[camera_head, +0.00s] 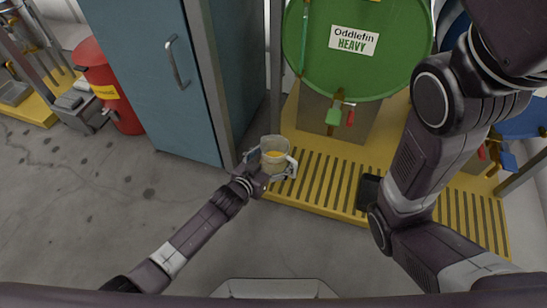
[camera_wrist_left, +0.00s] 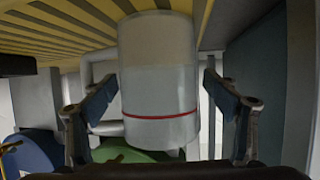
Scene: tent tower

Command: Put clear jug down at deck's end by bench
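The clear jug (camera_head: 275,148) stands upright, as far as I can tell, at the left end of the yellow slatted deck (camera_head: 325,183), close to the blue cabinet. Something yellow shows in its mouth. In the left wrist view the jug (camera_wrist_left: 158,75) has a red line around it, and its handle is on the left. My left gripper (camera_head: 270,165) is around the jug, with a finger on each side. In the wrist view the fingers (camera_wrist_left: 160,95) are spread, with narrow gaps to the jug's wall. My right gripper is out of view. I cannot make out a bench.
The blue cabinet (camera_head: 150,70) stands left of the jug, with a grey post (camera_head: 276,70) behind it. A green drum (camera_head: 355,55) with taps sits above the deck. A black object (camera_head: 368,190) lies on the deck near my right arm. A red canister (camera_head: 108,88) stands far left.

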